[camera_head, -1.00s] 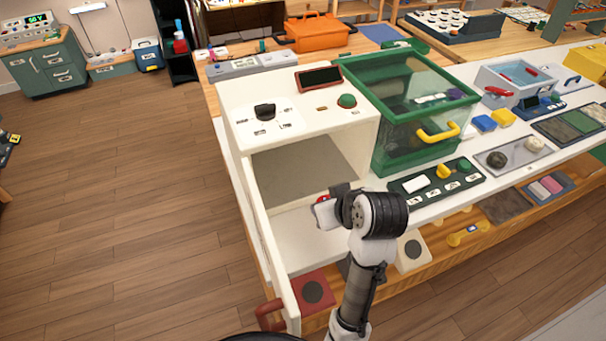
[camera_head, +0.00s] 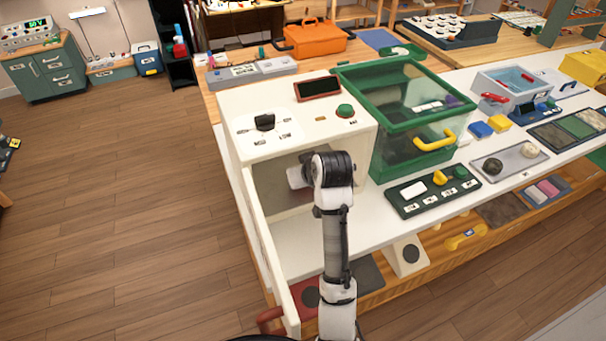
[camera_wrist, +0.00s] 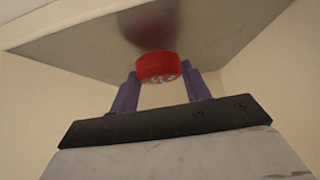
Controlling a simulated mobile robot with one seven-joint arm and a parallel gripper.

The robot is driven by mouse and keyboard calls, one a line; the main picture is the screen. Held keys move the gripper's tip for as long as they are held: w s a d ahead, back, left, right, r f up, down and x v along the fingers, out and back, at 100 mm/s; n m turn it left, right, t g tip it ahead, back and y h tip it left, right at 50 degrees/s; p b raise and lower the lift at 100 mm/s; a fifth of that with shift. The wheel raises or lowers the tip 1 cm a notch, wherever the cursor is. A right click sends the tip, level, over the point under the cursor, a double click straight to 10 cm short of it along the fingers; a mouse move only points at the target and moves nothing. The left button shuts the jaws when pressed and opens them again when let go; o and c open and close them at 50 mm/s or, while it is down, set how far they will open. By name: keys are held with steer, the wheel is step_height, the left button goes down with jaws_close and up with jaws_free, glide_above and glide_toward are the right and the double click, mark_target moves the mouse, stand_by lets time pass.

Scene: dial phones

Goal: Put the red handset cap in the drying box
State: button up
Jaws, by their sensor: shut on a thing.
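The red handset cap (camera_wrist: 157,67) shows in the wrist view between the two purple fingers of my gripper (camera_wrist: 160,86), which is shut on it. In the head view my gripper (camera_head: 298,174) reaches into the open front of the white drying box (camera_head: 240,104); the cap is hidden there behind my wrist. The wrist view shows pale box walls and a grey metallic inner surface (camera_wrist: 100,38) around the cap. I cannot tell whether the cap touches that surface. The box's door (camera_head: 262,243) stands open on the left, with a red handle (camera_head: 271,314).
A green-framed clear case (camera_head: 415,113) with a yellow handle stands right of the box. A dark control panel (camera_head: 433,190) lies in front of it. White counter top is bare before the box. A wooden shelf with several objects is below.

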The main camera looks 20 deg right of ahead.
steer(key=shift+f, duration=0.65)
steer(key=shift+f, duration=0.15)
steer(key=o, duration=1)
steer(key=shift+o, duration=0.2)
steer(key=b+v, duration=0.1)
steer(key=v, duration=1.1)
steer(key=shift+a, duration=0.1)
